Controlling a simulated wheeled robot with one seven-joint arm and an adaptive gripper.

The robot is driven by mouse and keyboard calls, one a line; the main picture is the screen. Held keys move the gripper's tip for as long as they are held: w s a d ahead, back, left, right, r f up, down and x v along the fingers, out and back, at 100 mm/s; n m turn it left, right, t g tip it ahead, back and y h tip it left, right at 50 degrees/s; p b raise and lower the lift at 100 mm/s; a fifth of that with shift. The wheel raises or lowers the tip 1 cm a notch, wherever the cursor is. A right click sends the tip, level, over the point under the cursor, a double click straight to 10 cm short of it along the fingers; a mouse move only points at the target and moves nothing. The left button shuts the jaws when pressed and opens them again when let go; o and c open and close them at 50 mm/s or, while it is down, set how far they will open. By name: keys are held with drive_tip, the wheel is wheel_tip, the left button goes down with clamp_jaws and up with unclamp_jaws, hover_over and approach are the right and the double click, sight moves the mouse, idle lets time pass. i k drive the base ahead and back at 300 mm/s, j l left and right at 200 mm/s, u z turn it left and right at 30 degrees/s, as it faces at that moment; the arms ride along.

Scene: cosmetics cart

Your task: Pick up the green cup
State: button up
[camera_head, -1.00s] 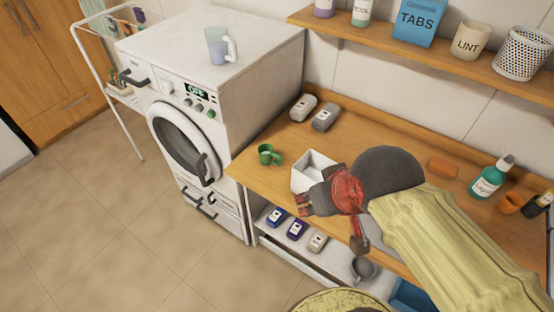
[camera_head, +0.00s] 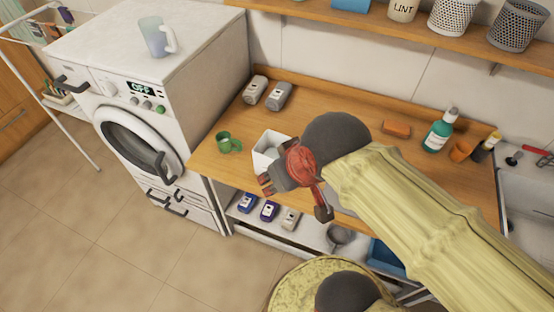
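The green cup (camera_head: 225,143) stands on the wooden counter (camera_head: 330,100) near its left end, with its handle toward the right. My gripper (camera_head: 266,184) is in front of the white square box, to the right of the cup and nearer to me. It is apart from the cup.
The white box (camera_head: 270,143) stands just right of the cup, partly behind my gripper. Two grey containers (camera_head: 278,95) stand behind the cup. A washing machine (camera_head: 150,100) with a pale mug (camera_head: 153,37) on top is at left. Bottles (camera_head: 268,210) sit on the lower shelf.

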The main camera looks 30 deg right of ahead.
sight(224, 140)
drive_tip(key=i+j, duration=0.6)
drive_tip(key=i+j+z, duration=0.1)
drive_tip(key=z, duration=0.35)
drive_tip(key=i+j+z, duration=0.1)
drive_tip(key=j+z, duration=0.15)
drive_tip(key=z, duration=0.25)
drive_tip(key=j+z, duration=0.2)
drive_tip(key=z, duration=1.05)
